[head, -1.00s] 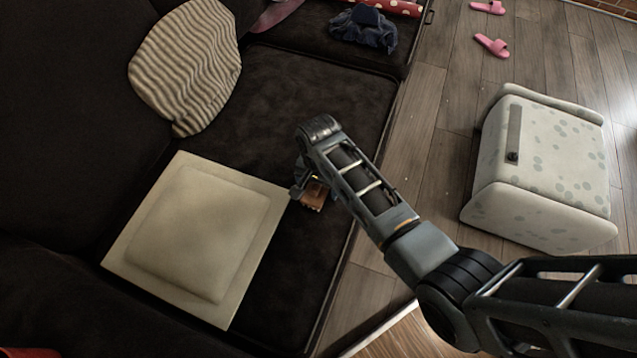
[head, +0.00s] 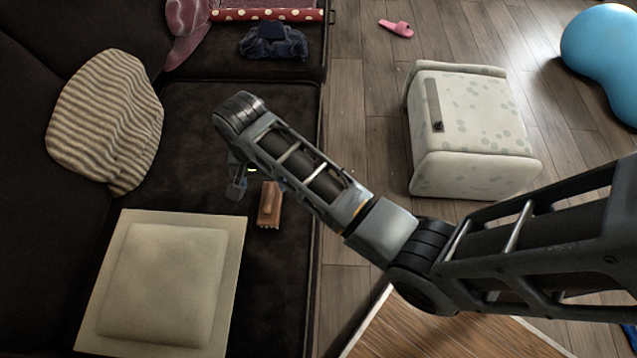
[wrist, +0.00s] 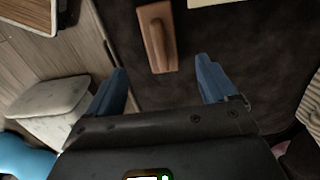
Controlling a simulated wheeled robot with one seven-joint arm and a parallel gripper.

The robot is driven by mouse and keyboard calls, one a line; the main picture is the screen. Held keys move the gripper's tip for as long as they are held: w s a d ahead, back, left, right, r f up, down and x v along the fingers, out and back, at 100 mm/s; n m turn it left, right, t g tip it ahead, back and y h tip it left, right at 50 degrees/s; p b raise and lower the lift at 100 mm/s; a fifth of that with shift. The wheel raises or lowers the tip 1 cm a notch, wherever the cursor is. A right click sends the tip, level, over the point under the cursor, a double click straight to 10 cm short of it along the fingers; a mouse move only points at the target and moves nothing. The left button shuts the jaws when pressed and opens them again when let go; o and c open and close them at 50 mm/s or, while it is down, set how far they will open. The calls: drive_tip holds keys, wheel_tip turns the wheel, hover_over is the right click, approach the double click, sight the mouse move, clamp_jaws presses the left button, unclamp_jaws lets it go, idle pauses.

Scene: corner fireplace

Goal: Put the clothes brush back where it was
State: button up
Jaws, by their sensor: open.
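The clothes brush (head: 269,204), brown and wooden-looking, lies on the dark sofa seat (head: 283,285), just right of the cream square cushion (head: 165,285). It also shows in the wrist view (wrist: 157,38), at the top centre, ahead of the fingertips. My gripper (head: 238,186) is beside the brush, to its left in the head view, partly hidden by my arm. In the wrist view my gripper (wrist: 163,76) has its two blue fingers apart with nothing between them. The brush is clear of the fingers.
A striped cushion (head: 108,122) leans at the sofa's back. A blue cloth (head: 273,40) and a red dotted roll (head: 268,15) lie on the far seat.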

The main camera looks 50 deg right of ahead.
drive_tip(key=shift+s+f, duration=0.1)
drive_tip(key=s+d+f+n+t, duration=0.1)
drive_tip(key=s+d+n+t, duration=0.15)
drive_tip(key=s, duration=0.55)
drive_tip(key=s+d+f+n+t, duration=0.1)
drive_tip(key=s+f+n+t, duration=0.2)
drive_tip(key=s, duration=0.6)
drive_tip(key=s+a+r+n+t, duration=0.1)
drive_tip(key=s+r+t, duration=0.3)
drive_tip(key=s+r, duration=0.4)
drive_tip(key=s+a+r+n+t, duration=0.2)
drive_tip(key=s+r, duration=0.6)
drive_tip(key=r, duration=1.2)
drive_tip(key=n+t, duration=0.2)
drive_tip(key=t, duration=0.1)
drive_tip(key=shift+a, duration=0.15)
